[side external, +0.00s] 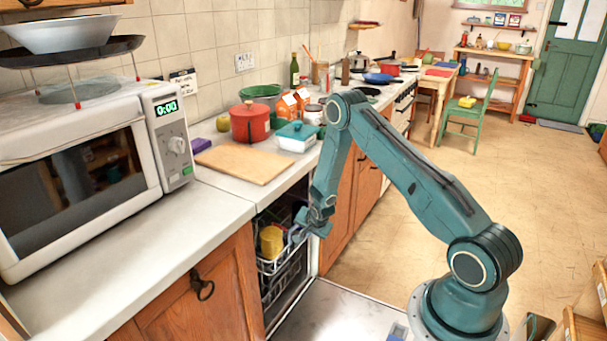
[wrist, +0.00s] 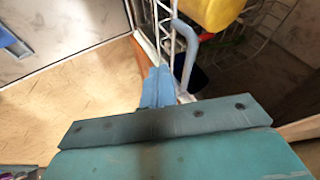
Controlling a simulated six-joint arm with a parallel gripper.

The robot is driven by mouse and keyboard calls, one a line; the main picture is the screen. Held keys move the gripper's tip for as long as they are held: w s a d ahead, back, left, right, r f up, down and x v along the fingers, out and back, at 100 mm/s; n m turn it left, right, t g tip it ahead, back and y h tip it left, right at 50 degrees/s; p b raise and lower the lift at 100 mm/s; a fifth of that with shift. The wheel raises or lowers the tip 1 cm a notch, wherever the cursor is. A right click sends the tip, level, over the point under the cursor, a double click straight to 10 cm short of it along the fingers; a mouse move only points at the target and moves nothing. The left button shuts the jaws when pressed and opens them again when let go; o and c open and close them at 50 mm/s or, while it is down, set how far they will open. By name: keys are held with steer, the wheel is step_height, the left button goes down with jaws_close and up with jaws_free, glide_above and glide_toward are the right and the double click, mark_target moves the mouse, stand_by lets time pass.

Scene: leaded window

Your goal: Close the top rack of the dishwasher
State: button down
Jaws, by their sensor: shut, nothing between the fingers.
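The dishwasher stands under the counter, its door (side external: 335,312) folded down flat; the door also shows at the top left of the wrist view (wrist: 70,35). The white wire top rack (side external: 268,266) is mostly inside the cavity, and a yellow cup (side external: 271,241) sits in it. In the wrist view the rack's front wires (wrist: 164,22) and the yellow cup (wrist: 208,9) show at the top. My gripper (side external: 297,236) is at the rack's front, beside the cup. Its blue fingers (wrist: 157,88) are together and empty, close to the front wires. Contact with them is unclear.
The countertop (side external: 215,205) overhangs the cavity above my gripper. Wooden cabinets (side external: 343,215) flank the dishwasher. A cutting board (side external: 245,163), red pot (side external: 249,122) and microwave (side external: 90,165) stand on the counter. The floor (side external: 385,245) behind my arm is clear.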

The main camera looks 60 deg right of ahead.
mark_target(292, 231)
steer(key=shift+w+f, duration=0.25)
steer(key=shift+w, duration=0.75)
steer(key=shift+w+f, duration=0.2)
steer(key=shift+w, duration=0.8)
steer(key=shift+w, duration=0.15)
steer(key=shift+w, duration=2.35)
steer(key=shift+s, duration=0.1)
steer(key=shift+s+r, duration=0.2)
steer(key=shift+s, duration=0.85)
steer(key=shift+s+r, duration=0.2)
steer(key=shift+s, duration=0.7)
steer(key=v, duration=1)
steer(key=shift+f, duration=0.1)
